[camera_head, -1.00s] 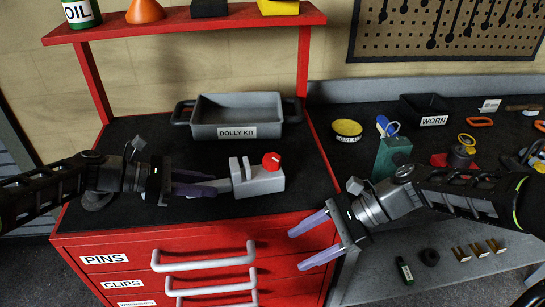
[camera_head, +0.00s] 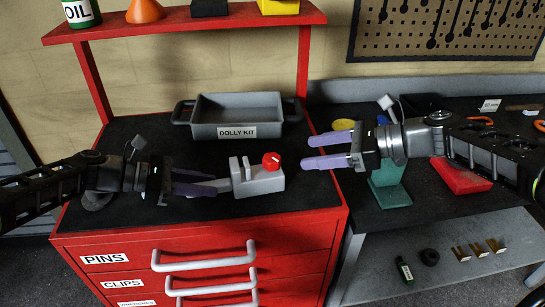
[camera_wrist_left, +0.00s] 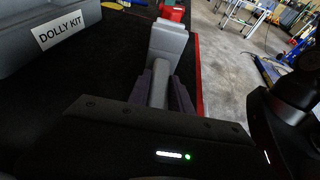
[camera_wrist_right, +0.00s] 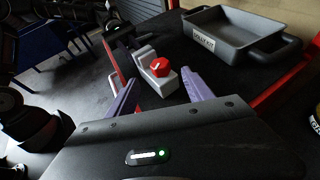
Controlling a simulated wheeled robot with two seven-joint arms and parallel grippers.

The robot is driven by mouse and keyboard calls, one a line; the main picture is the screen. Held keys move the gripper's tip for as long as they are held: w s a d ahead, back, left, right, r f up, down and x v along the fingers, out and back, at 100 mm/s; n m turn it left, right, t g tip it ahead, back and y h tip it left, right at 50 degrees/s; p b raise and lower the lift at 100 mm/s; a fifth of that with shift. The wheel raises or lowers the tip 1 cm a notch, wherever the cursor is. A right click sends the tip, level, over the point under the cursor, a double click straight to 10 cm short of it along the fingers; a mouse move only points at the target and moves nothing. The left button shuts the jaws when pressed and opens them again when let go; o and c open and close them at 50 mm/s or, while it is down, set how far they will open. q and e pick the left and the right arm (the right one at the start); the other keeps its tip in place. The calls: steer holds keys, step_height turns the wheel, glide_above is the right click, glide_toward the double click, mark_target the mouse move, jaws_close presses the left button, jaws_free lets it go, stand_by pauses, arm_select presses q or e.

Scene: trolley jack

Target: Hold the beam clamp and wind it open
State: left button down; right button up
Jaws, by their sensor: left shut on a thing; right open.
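The grey beam clamp (camera_head: 262,181) with a red knob (camera_head: 271,161) sits on the black top of the red cabinet. My left gripper (camera_head: 214,188) is shut on the clamp's grey bar, at its left end. The bar also shows between the fingers in the left wrist view (camera_wrist_left: 160,85). My right gripper (camera_head: 304,152) is open and empty, just right of the red knob, its fingers pointing left at it. In the right wrist view the red knob (camera_wrist_right: 160,67) lies ahead, between and beyond the fingertips, apart from them.
The grey DOLLY KIT tray (camera_head: 237,116) stands behind the clamp. A green block-like stand (camera_head: 390,185) and a red item (camera_head: 460,177) are on the bench under my right arm. The cabinet's front edge lies close before the clamp.

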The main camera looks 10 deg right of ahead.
mark_target(274, 157)
steer(key=x, duration=1)
steer(key=shift+w+a, duration=0.15)
steer(key=shift+a, duration=0.25)
jaws_close()
